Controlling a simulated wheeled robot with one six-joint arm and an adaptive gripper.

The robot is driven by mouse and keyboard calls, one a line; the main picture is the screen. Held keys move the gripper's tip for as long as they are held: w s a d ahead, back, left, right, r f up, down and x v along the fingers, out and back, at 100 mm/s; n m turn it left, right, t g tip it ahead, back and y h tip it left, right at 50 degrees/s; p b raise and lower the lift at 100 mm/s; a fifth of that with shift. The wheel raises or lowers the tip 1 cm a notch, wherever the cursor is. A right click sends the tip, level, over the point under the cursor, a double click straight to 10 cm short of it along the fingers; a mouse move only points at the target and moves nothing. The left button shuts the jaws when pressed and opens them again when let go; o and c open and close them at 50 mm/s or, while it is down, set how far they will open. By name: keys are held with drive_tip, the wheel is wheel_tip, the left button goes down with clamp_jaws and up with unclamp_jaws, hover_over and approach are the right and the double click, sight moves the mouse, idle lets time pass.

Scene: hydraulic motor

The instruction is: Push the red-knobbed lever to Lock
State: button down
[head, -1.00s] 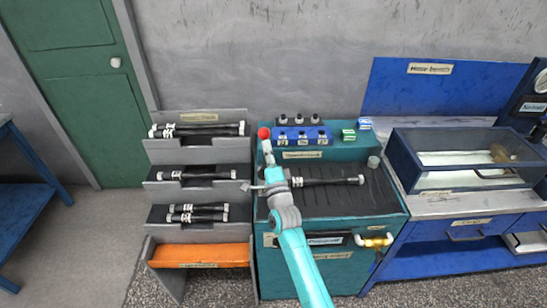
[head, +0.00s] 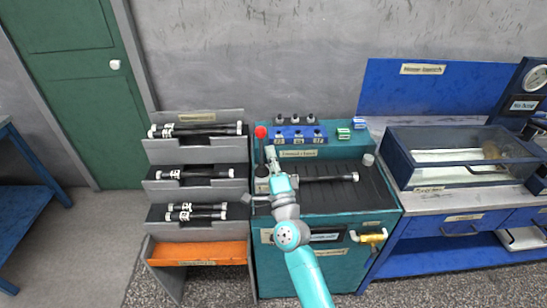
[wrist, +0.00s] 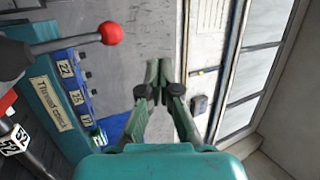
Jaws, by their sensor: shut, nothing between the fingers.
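The lever's red knob (head: 261,132) stands at the left back corner of the teal bench in the head view. In the wrist view the red knob (wrist: 110,33) sits at the end of a grey rod, which runs left to a dark pivot. My gripper (wrist: 159,70) is shut and empty, its fingertips together to the right of the knob and apart from it in that picture. In the head view my gripper (head: 270,153) is just below the knob, and the arm hides the lever's lower part. No Lock mark is readable.
A blue block (head: 298,134) with numbered slots stands right of the lever. A black hose (head: 328,179) lies on the teal bench (head: 375,205). A grey hose rack (head: 165,145) stands left, a glass-sided tank (head: 460,165) right. The wall is behind.

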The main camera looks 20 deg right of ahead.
drive_tip(key=shift+s+a+r, duration=0.1)
drive_tip(key=shift+s+r, duration=0.2)
drive_tip(key=shift+s, duration=0.35)
drive_tip(key=shift+s+r, duration=0.25)
drive_tip(key=shift+s, duration=0.4)
drive_tip(key=s+f+n+g, duration=0.1)
drive_tip(key=s+f+n, duration=0.2)
drive_tip(key=s+f, duration=0.35)
drive_tip(key=s+f+n+g, duration=0.15)
drive_tip(key=s+f, duration=0.25)
drive_tip(key=s, duration=0.6)
drive_tip(key=s+f+n+g, duration=0.1)
drive_tip(key=s+f+n, duration=0.35)
drive_tip(key=s, duration=0.35)
drive_tip(key=s+a+r+n+g+y, duration=0.1)
drive_tip(key=s+n+g, duration=0.3)
drive_tip(key=s, duration=2.3)
drive_tip(key=a+n+y, duration=0.1)
drive_tip(key=n, duration=0.4)
drive_tip(key=shift+s+a, duration=0.15)
drive_tip(key=shift+a, duration=0.05)
